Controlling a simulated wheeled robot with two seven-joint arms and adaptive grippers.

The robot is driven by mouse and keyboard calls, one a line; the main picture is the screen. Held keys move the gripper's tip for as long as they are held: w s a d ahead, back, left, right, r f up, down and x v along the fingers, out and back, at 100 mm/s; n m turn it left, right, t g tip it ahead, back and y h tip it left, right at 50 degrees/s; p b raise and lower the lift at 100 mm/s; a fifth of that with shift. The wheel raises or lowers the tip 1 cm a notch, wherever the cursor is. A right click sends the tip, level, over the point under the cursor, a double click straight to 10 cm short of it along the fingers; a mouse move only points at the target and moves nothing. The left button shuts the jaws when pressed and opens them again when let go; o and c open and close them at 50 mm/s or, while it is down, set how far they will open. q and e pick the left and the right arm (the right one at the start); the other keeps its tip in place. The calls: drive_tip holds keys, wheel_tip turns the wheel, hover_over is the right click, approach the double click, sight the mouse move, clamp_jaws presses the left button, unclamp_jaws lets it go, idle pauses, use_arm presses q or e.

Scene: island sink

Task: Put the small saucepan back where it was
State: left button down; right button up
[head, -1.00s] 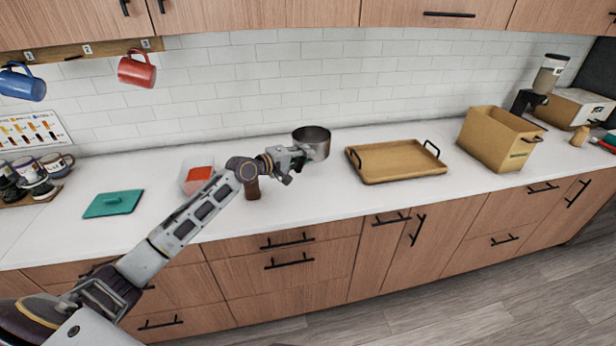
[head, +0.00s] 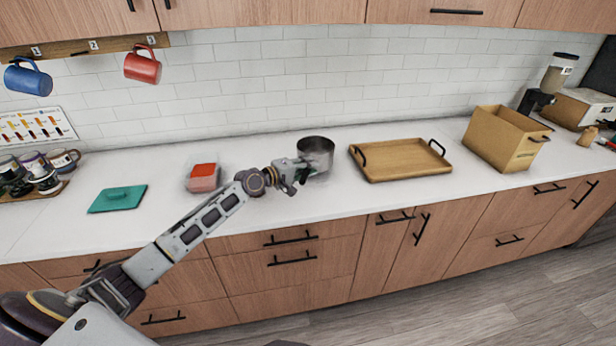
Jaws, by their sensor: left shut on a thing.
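The small saucepan (head: 318,154) is a round grey metal pot, upright, left of the wooden tray and near the back wall. My left gripper (head: 296,177) is shut on it at its near left side. The handle is hidden by the gripper. The saucepan is at or just above the white counter; I cannot tell whether its base touches. My right gripper is not in view.
A wooden tray (head: 402,176) with black handles is close right of the saucepan. A wooden box (head: 505,138) stands farther right. A red-topped container (head: 204,178) and a green board (head: 118,199) lie left. Mugs (head: 143,66) hang above.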

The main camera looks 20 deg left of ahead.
use_arm(q)
drive_tip(key=shift+f+b, duration=0.3)
drive_tip(key=shift+f, duration=1.5)
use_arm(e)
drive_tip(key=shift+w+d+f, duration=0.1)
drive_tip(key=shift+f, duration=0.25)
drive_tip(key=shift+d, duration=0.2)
use_arm(q)
drive_tip(key=shift+f, duration=0.1)
drive_tip(key=c, duration=1.3)
unclamp_jaws()
drive_tip(key=shift+f, duration=0.1)
drive_tip(key=shift+c, duration=0.2)
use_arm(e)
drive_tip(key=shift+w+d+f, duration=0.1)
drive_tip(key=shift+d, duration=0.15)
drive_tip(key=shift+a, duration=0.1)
